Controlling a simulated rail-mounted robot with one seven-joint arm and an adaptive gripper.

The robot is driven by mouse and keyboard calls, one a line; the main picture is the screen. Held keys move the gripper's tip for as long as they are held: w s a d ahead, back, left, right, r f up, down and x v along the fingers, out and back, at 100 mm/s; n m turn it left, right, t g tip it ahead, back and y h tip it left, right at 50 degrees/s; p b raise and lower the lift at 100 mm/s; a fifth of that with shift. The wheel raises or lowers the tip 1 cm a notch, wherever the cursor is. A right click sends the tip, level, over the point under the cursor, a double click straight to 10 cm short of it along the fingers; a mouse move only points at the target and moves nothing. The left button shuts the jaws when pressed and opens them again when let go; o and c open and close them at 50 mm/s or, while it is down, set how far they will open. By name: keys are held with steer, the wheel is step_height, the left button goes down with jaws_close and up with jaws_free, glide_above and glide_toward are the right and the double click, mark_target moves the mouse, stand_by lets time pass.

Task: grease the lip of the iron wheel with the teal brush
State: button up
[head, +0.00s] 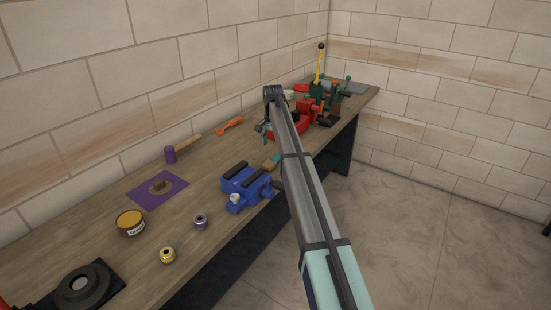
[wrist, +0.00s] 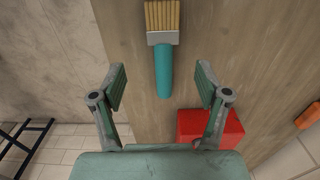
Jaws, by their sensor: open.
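The teal brush (wrist: 164,70) lies on the bench in the wrist view, with its tan bristles up the picture and its teal handle pointing down between my fingers. My gripper (wrist: 161,85) is open and empty above the bench, with one finger on each side of the handle's line; no contact shows. In the head view it is mostly hidden by my arm. A dark round stepped piece on a black plate, seemingly the iron wheel (head: 83,287), sits at the bench's near left end.
A blue vise (head: 246,187) stands at the bench's front edge. A red block (wrist: 210,126) shows near my right finger. Red and green machines stand at the far end.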

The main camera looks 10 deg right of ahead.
mark_target(272, 161)
steer(key=shift+w+a+f+p, duration=0.1)
steer(key=shift+f+p, duration=0.7)
steer(key=shift+f, duration=1.25)
steer(key=shift+a+f+p, duration=0.1)
steer(key=shift+f+p, duration=0.65)
steer(key=shift+f, duration=1.25)
steer(key=c, duration=1.2)
